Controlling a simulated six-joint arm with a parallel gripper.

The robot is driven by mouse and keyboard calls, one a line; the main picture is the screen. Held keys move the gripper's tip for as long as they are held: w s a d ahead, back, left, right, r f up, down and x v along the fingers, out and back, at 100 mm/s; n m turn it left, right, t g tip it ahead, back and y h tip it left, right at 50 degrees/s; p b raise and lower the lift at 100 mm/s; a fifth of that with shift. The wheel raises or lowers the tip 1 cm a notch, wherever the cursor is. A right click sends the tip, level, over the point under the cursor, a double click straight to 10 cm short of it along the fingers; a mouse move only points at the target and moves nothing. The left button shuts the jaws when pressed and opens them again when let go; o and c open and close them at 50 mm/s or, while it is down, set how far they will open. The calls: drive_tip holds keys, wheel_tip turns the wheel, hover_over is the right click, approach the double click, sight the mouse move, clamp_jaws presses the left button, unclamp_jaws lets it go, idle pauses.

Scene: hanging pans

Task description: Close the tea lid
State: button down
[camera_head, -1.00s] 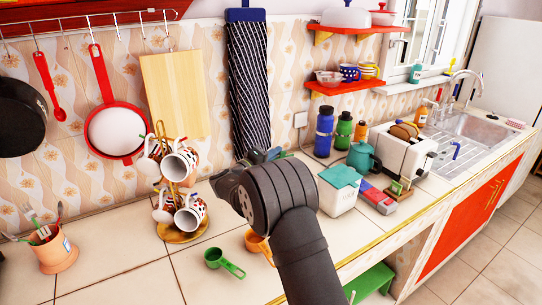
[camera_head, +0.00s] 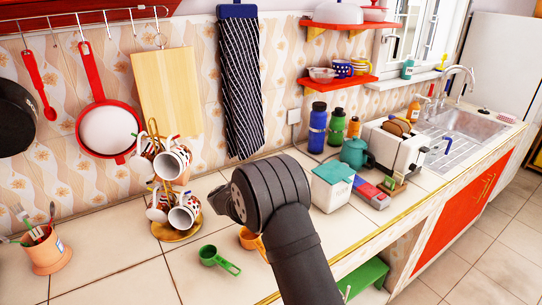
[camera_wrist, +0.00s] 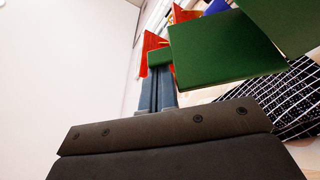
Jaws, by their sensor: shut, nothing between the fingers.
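A white box canister with a teal top (camera_head: 333,188) stands on the counter, just right of my wrist in the head view. Its teal lid (camera_head: 333,172) shows over the top; I cannot tell whether it sits flush. In the head view my gripper's fingers are hidden behind my dark wrist, left of the canister. In the wrist view my gripper (camera_wrist: 160,78) is shut and empty, its two grey fingers side by side. Large dark green panels (camera_wrist: 225,50) lie close beyond the fingers; I cannot tell what they belong to.
A mug tree (camera_head: 178,234) stands to the left. Green (camera_head: 219,260) and orange (camera_head: 250,240) cups lie in front of my wrist. The left front counter is mostly clear.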

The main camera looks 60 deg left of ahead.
drive_tip(key=m, duration=0.1)
drive_tip(key=d+f+m+h, duration=0.1)
drive_tip(key=m, duration=0.1)
drive_tip(key=d+f+m+t, duration=0.1)
drive_tip(key=shift+s+d+f, duration=0.1)
drive_tip(key=shift+s+f, duration=0.05)
drive_tip(key=shift+f, duration=0.1)
drive_tip(key=shift+d+f, duration=0.35)
drive_tip(key=shift+f, duration=0.2)
drive_tip(key=shift+d+f, duration=0.3)
drive_tip(key=shift+f, duration=0.25)
